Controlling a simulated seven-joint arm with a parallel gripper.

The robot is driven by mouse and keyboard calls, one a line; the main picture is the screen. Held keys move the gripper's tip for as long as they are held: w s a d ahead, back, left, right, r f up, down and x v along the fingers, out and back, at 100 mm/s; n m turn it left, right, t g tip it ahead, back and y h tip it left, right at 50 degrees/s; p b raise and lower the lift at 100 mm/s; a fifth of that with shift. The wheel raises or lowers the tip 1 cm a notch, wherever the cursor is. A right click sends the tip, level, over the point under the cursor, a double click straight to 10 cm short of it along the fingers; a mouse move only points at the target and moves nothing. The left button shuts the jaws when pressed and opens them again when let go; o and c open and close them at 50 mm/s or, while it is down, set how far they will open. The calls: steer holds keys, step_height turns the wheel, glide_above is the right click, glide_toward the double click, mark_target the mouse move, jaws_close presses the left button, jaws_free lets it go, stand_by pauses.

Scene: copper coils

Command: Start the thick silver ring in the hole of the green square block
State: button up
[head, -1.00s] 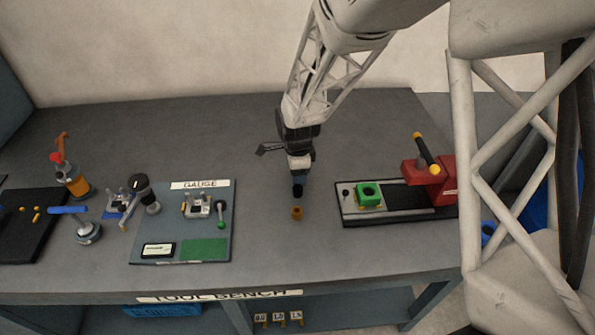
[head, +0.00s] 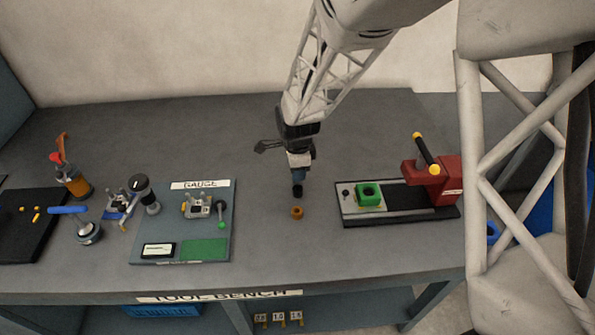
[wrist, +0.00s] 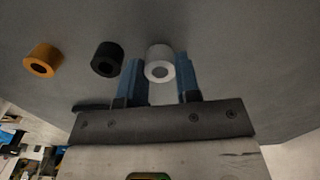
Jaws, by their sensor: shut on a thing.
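The thick silver ring (wrist: 160,64) is between the two blue fingers of my gripper (wrist: 160,76) in the wrist view, and the gripper is shut on it. In the head view my gripper (head: 300,177) is over the middle of the bench, and the silver ring cannot be made out there. The green square block (head: 369,196) with its dark round hole is to the right of my gripper, on a flat fixture. How high the ring is above the bench is hard to tell.
A black ring (wrist: 107,59) and a copper ring (wrist: 42,60) stand in a row beside the silver one. The red press (head: 436,181) rises right of the green block. The gauge board (head: 182,240) is at the left. Bench between gripper and fixture is clear.

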steer(key=shift+r, duration=2.1)
steer(key=shift+d, duration=0.15)
steer(key=shift+s+d+r, duration=0.2)
steer(key=shift+d+r, duration=0.05)
steer(key=shift+d, duration=0.25)
steer(key=s+d+r+n, duration=0.1)
steer(key=s+d+n, duration=0.1)
steer(key=d, duration=0.3)
steer(key=s+d+r+n, duration=0.1)
steer(key=s+d+r, duration=0.1)
steer(key=s+d, duration=0.2)
steer(key=s+d+r+n, duration=0.1)
steer(key=s+d+n, duration=0.1)
steer(key=d, duration=0.5)
steer(key=shift+s+r+n, duration=0.25)
steer(key=shift+s+n, duration=0.05)
steer(key=shift+s, duration=0.25)
steer(key=shift+s+d+r, duration=0.1)
steer(key=shift+s+d, duration=0.25)
steer(key=shift+f, duration=0.2)
steer(key=shift+f, duration=1.6)
